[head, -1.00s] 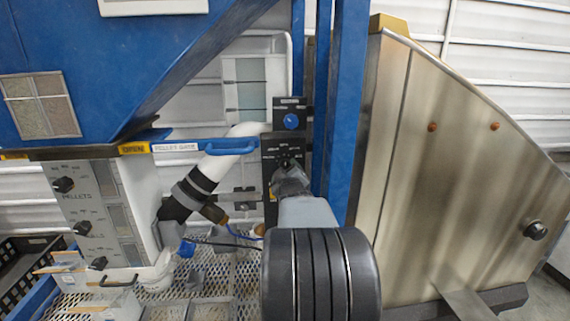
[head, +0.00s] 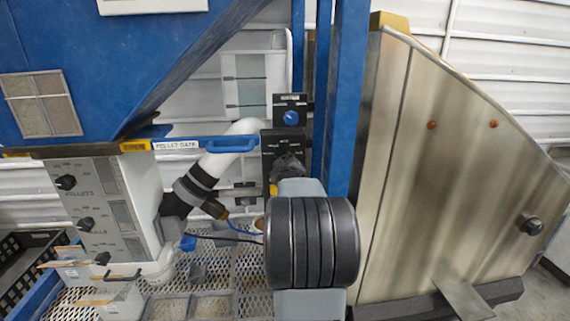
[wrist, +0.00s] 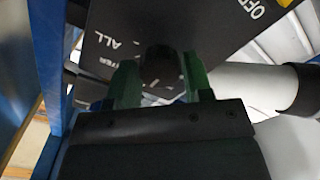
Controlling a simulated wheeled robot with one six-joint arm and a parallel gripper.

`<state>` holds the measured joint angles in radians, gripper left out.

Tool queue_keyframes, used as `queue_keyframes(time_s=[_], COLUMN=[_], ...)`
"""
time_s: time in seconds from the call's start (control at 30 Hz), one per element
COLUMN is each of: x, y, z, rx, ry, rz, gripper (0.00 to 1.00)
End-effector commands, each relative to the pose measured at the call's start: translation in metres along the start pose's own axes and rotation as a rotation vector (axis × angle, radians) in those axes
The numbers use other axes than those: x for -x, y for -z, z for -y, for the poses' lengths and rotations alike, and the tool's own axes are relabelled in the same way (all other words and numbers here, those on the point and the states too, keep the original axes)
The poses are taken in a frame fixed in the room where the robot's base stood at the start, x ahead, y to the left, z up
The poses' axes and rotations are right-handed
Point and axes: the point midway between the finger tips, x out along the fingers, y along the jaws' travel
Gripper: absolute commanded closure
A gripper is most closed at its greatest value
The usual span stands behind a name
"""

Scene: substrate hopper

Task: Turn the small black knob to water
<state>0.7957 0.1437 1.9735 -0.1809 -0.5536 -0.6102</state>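The small black knob (wrist: 162,68) is on a dark panel and lies between the two green fingers of my gripper (wrist: 162,82) in the wrist view. The fingers stand at either side of it with hardly any gap showing. I cannot tell whether they press on it. The panel's lettering reads ALL at left, part of WATER below that, and OFF at upper right. Where the knob points is not clear. In the head view my gripper (head: 287,168) is at the black panel (head: 270,141), below the blue knob (head: 291,118), and hides the small black knob.
Blue posts (head: 343,110) stand close to the right of the panel, and a large metal hopper side (head: 440,180) lies beyond. A white pipe (head: 225,155) with black bands runs at the left. A grey box with black knobs (head: 105,205) stands further left.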

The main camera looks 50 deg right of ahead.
Motion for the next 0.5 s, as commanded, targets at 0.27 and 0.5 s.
queue_keyframes(time_s=[0.27,0.5], x=[0.0001,0.0001], y=[0.0000,-0.0009], z=[-0.0001,0.0008], rx=[0.000,-0.026], ry=[0.000,-0.001], rz=[0.000,-0.001], gripper=[0.81,0.82])
